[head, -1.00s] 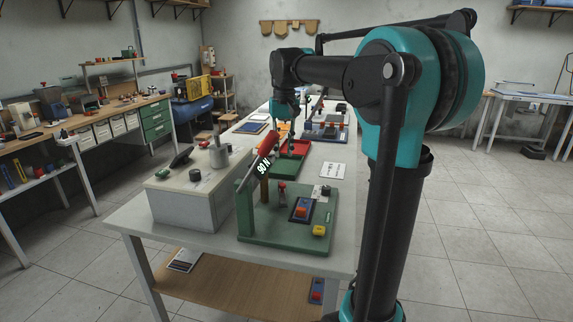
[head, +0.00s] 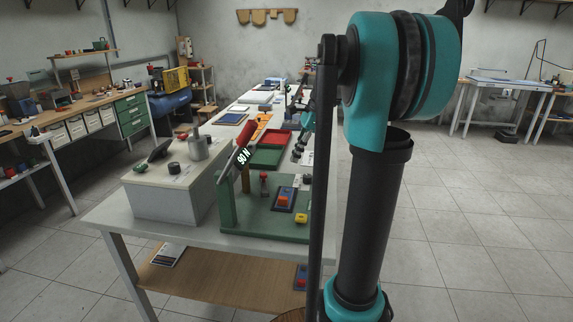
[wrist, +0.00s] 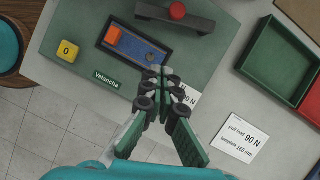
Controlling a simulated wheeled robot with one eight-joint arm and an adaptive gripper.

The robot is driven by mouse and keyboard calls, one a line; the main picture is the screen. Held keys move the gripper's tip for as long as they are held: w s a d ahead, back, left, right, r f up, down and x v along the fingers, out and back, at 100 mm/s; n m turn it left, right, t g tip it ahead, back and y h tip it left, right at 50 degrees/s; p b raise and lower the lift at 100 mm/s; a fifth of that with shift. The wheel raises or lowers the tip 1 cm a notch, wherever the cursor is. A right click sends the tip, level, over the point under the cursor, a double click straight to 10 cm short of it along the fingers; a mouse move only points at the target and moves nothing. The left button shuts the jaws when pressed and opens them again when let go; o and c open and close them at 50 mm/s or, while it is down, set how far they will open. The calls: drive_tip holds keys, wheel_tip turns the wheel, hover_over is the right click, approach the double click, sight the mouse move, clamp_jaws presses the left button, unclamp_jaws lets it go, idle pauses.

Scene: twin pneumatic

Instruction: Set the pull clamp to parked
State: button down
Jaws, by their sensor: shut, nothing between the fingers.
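The green fixture (head: 250,225) stands on the near end of the bench, with an upright, a tilted dark bar marked 90 N and a red grip (head: 245,137). On its base are a blue plate (head: 292,195) with an orange block (head: 283,201), a yellow block (head: 301,218) and a red-topped post (head: 263,180). I cannot tell which part is the pull clamp. In the wrist view, my gripper (wrist: 160,72) is shut and empty, its tips over the near edge of the blue plate (wrist: 153,56). The orange block (wrist: 113,36) is ahead and left. My gripper partly hides a white card.
A yellow block marked 0 (wrist: 67,50) is at left, and a dark bar with a red knob (wrist: 177,10) ahead. A green tray (wrist: 262,52) and a pull load card (wrist: 240,135) lie right. A grey-white box (head: 170,195) stands left of the fixture.

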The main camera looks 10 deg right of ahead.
sight(263, 185)
drive_tip(key=x, duration=0.8)
drive_tip(key=shift+f, duration=0.1)
drive_tip(key=a, duration=0.3)
drive_tip(key=shift+a+f, duration=0.1)
drive_tip(key=shift+f, duration=0.2)
drive_tip(key=shift+w+a, duration=0.1)
drive_tip(key=shift+a, duration=0.45)
drive_tip(key=shift+a+m, duration=0.4)
drive_tip(key=shift+m, duration=0.1)
drive_tip(key=shift+s+a+m+t, duration=0.25)
drive_tip(key=shift+a+m+t, duration=0.15)
drive_tip(key=shift+a+m, duration=0.1)
drive_tip(key=shift+a+m+t, duration=0.4)
drive_tip(key=shift+a+m, duration=0.35)
drive_tip(key=shift+m, duration=0.35)
drive_tip(key=shift+a+h, duration=0.25)
drive_tip(key=shift+h, duration=0.05)
drive_tip(key=shift+w+a, duration=0.25)
drive_tip(key=shift+a, duration=0.65)
